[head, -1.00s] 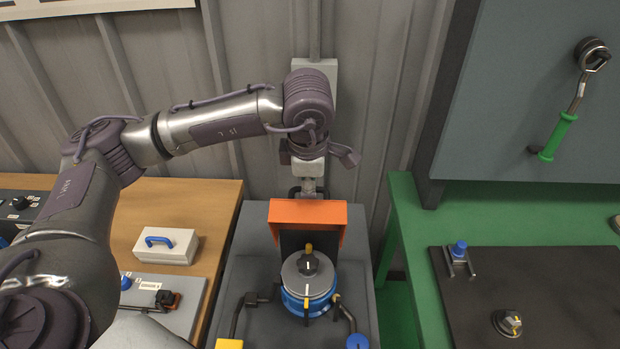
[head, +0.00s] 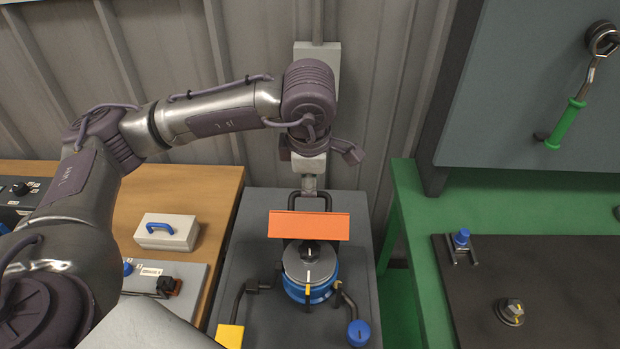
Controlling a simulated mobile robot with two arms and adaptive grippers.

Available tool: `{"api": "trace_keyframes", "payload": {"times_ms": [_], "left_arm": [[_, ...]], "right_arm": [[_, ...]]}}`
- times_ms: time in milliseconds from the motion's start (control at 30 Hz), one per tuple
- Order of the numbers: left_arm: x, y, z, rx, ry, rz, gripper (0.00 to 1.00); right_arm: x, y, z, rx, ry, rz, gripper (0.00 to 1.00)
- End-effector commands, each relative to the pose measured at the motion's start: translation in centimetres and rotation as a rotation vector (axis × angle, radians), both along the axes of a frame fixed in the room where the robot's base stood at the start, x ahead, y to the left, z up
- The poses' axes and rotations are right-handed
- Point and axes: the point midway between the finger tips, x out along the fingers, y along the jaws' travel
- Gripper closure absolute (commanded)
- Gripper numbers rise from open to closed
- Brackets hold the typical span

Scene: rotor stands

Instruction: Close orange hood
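The orange hood (head: 309,225) stands tilted forward behind the round grey-topped rotor (head: 308,264) with its blue base ring (head: 322,292). Its flat orange panel faces me, above the back of the rotor. My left gripper (head: 310,201) points down right behind the hood. Its dark fingers show above the hood's top edge, and their tips are hidden behind the panel. I cannot tell whether they touch the hood or grip anything. My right gripper is not in view.
The rotor stands on a dark grey stand (head: 250,215), with a blue knob (head: 358,333) and a yellow block (head: 229,336) in front. A wooden table (head: 205,180) with a white box (head: 166,232) is left. A green bench (head: 500,205) is right. A corrugated wall is close behind.

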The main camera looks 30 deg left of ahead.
Motion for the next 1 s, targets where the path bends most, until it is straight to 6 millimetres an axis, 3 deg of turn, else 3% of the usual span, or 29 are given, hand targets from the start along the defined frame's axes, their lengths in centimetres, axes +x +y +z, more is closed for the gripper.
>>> {"api": "trace_keyframes", "payload": {"times_ms": [433,1000], "left_arm": [[0.0,-0.1,0.6,-0.001,-0.004,-0.001,0.50],[-1.2,-0.7,5.8,-0.001,-0.004,-0.002,0.50]], "right_arm": [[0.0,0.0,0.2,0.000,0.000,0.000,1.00],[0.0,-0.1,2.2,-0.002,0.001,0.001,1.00]]}}
